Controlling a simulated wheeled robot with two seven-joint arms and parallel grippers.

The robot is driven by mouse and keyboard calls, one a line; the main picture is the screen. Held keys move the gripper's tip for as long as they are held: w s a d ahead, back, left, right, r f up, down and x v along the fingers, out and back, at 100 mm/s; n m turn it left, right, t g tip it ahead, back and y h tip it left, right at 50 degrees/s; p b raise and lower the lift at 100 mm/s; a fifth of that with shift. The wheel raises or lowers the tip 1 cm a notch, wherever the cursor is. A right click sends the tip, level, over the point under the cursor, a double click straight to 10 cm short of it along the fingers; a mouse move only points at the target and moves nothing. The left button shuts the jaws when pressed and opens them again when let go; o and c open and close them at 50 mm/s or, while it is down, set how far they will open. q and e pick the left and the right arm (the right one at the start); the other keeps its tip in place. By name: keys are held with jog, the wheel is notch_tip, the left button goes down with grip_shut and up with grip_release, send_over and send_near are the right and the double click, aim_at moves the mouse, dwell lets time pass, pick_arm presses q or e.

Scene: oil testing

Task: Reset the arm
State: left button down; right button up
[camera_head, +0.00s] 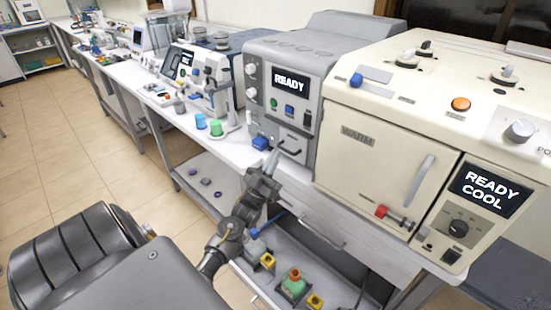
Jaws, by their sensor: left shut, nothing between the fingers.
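My left gripper (272,160) is in the middle of the head view, at the end of my dark arm. Its fingers are shut with nothing between them. They point up and away, in front of the grey machine (262,85) whose display reads READY. My right gripper is not in view.
A large cream machine (385,125), with WARM on its door and READY COOL on its display, stands at the right. The white bench (165,105) runs to the back left with several instruments. Blue and green cups (215,127) stand on it. Tiled floor (50,145) is clear at left.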

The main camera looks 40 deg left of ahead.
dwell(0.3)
pick_arm(q)
jog(key=s+d+f+g, duration=0.2)
jog(key=d+f+g, duration=0.3)
jog(key=f+g, duration=0.25)
jog(key=s+d+f+g, duration=0.3)
jog(key=d+f+g, duration=0.3)
jog(key=f, duration=0.2)
jog(key=s+d+f+m+g, duration=0.15)
jog(key=s+g, duration=0.25)
jog(key=s, duration=0.4)
jog(key=s+d+f+g, duration=0.2)
jog(key=s+d+g, duration=0.1)
jog(key=s, duration=0.4)
jog(key=s+d+f+g, duration=0.2)
jog(key=s+d+g, duration=0.15)
jog(key=s, duration=0.45)
notch_tip(320, 180, down, 27)
jog(key=s+g, duration=0.1)
jog(key=g, duration=0.1)
jog(key=s+a+f+g, duration=0.1)
jog(key=s+a+f, duration=0.2)
jog(key=s+f, duration=1.2)
jog(key=shift+s+m, duration=0.35)
jog(key=shift+s, duration=0.25)
